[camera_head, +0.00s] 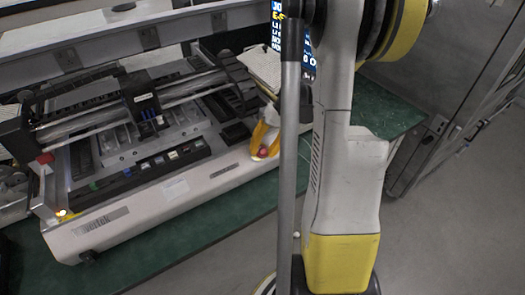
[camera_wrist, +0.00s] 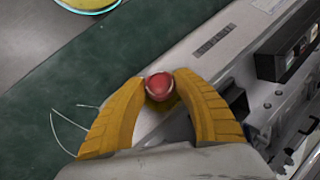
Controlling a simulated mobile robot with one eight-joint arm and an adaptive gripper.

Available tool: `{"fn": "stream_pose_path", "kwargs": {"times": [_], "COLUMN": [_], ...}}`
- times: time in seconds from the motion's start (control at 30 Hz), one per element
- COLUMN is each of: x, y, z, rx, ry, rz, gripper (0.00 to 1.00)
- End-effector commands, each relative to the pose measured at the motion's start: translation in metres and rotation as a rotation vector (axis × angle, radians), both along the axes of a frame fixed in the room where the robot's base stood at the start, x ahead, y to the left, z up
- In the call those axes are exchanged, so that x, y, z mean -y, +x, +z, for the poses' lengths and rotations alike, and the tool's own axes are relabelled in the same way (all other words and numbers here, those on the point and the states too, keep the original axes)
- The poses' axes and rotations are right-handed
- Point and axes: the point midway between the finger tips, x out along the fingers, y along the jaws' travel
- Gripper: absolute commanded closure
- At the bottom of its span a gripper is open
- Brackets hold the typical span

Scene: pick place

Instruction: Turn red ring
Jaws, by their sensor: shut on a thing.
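The red ring (camera_wrist: 159,86) shows as a round red knob-like part on the pale front edge of the machine in the wrist view. It also shows small and partly covered in the head view (camera_head: 263,152), at the machine's right front corner. My gripper (camera_wrist: 159,82) has two yellow fingers, one on each side of the red ring, with their tips against it. In the head view my gripper (camera_head: 262,148) reaches down to the same corner. The ring's underside is hidden.
The white machine (camera_head: 170,190) stands on a green table (camera_head: 150,250), with a rail and carriage (camera_head: 145,100) across its top. A red button (camera_head: 45,158) is at its left end. A thin pale wire loop (camera_wrist: 62,135) lies near the left finger. Grey floor is open beyond the table.

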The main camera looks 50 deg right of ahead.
Motion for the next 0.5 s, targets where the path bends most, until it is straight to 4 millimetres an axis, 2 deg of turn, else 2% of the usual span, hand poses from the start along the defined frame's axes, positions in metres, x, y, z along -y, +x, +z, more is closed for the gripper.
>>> {"fn": "stream_pose_path", "kwargs": {"times": [0.2, 0.23, 0.3, 0.5], "x": [-0.0001, -0.0001, -0.0001, -0.0001], "y": [-0.0002, -0.0002, -0.0002, -0.0001], "z": [-0.0004, -0.0004, -0.0004, -0.0002], "rx": [-0.001, -0.001, -0.001, 0.0], "ry": [-0.001, -0.001, -0.001, -0.001], "rz": [0.0, 0.0, 0.0, 0.001], "gripper": [0.95, 0.55, 0.41, 0.41]}}
